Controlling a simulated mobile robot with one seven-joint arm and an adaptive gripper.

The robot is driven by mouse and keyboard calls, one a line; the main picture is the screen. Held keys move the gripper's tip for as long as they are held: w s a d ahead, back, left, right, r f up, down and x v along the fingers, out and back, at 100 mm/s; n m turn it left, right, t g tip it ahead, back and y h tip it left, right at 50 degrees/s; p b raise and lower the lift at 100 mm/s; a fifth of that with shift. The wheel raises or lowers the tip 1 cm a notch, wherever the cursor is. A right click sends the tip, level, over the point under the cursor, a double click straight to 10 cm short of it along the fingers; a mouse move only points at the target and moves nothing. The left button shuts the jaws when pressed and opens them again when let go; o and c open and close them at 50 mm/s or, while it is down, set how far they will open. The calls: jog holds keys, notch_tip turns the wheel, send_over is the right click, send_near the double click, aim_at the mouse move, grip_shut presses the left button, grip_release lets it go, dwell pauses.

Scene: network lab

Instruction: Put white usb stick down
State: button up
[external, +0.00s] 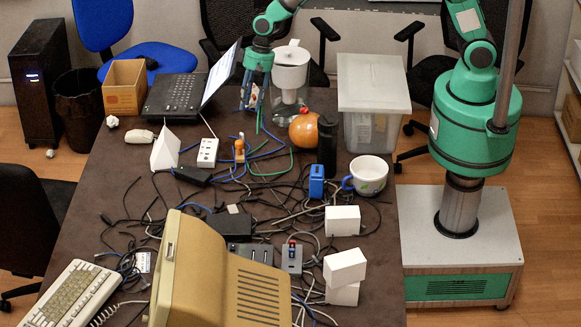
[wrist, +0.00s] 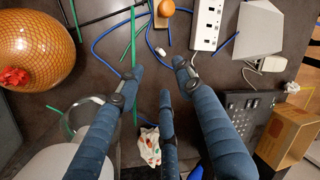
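A small white piece (wrist: 161,52) lies on the dark table by a blue cable in the wrist view, just beyond my fingertips. It may be the white usb stick, but it is too small to be sure. My gripper (wrist: 158,82) has its blue fingers spread apart, with nothing visible held between the tips. In the external view my gripper (external: 251,100) hangs low over the far part of the table, between the laptop and the clear jug. I cannot make out the usb stick there.
The clear jug (external: 290,75) and an orange ball-like object (external: 303,130) stand close on the right. The laptop (external: 178,92) is on the left. A white power strip (external: 207,152) and tangled cables lie nearer. A crumpled white-and-red item (wrist: 150,146) shows beneath my fingers.

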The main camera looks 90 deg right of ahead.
jog(key=s+d+r+n+t, duration=0.1)
jog(key=s+r+n, duration=0.1)
jog(key=s+r, duration=1)
jog(key=s+d+r+n, duration=0.1)
jog(key=s+r+n, duration=0.2)
jog(key=s+r, duration=0.95)
jog(key=s+d+r+n+t+h, duration=0.1)
jog(key=s+r, duration=0.4)
jog(key=s, duration=0.7)
jog(key=s+d+r+n+t+h, duration=0.1)
jog(key=s+r, duration=0.4)
jog(key=s, duration=0.6)
jog(key=shift+s+d+r+n, duration=0.4)
jog(key=shift+d+n, duration=0.4)
jog(key=shift+d, duration=0.3)
